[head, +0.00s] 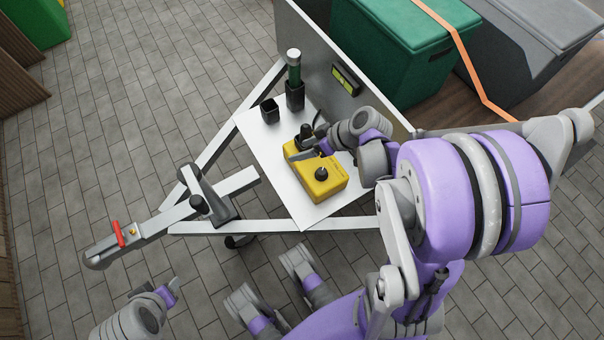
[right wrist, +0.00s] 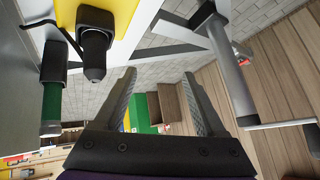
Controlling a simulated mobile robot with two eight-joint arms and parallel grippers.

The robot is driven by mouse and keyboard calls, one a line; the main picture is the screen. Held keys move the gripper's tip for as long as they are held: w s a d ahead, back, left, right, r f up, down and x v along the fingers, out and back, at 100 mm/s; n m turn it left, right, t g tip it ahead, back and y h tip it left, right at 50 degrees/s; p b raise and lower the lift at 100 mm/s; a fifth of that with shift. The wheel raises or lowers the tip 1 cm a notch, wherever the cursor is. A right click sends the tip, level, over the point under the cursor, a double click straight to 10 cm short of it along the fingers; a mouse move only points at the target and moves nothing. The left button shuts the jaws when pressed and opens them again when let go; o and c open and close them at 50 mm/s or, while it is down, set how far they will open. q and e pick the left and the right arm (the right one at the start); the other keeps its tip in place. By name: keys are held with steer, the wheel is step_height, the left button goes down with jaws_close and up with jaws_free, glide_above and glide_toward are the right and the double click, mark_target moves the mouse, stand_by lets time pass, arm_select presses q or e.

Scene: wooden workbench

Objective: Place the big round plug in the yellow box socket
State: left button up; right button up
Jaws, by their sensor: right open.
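The yellow box (head: 328,185) lies on the white trailer plate. A round black fitting (head: 321,174) is on its top nearer me. A black cylindrical plug (head: 306,132) stands at its far end, also seen in the right wrist view (right wrist: 95,50) against the yellow box (right wrist: 125,12). I cannot tell whether it is seated in a socket. My right gripper (head: 306,154) is over the box near the plug. In the right wrist view its fingers (right wrist: 159,78) are spread and empty, with the plug outside them at left. My left gripper (head: 172,288) is low at left; its jaw opening is unclear.
A green cylinder (head: 294,72) stands in a black square holder (head: 295,95). Another black square holder (head: 270,111) is beside it. An upright panel (head: 325,55) edges the plate (head: 262,140). The trailer's drawbar (head: 170,213) runs left; the paving is clear there.

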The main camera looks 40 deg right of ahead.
steer(key=s+a+r+m+g+h, duration=0.2)
steer(key=s+a+r+m+h, duration=0.1)
steer(key=s+a, duration=0.6)
steer(key=shift+s+a+r+h, duration=0.3)
steer(key=shift+s+r+h, duration=0.55)
steer(key=shift+s+h, duration=0.1)
steer(key=shift+s+d, duration=0.1)
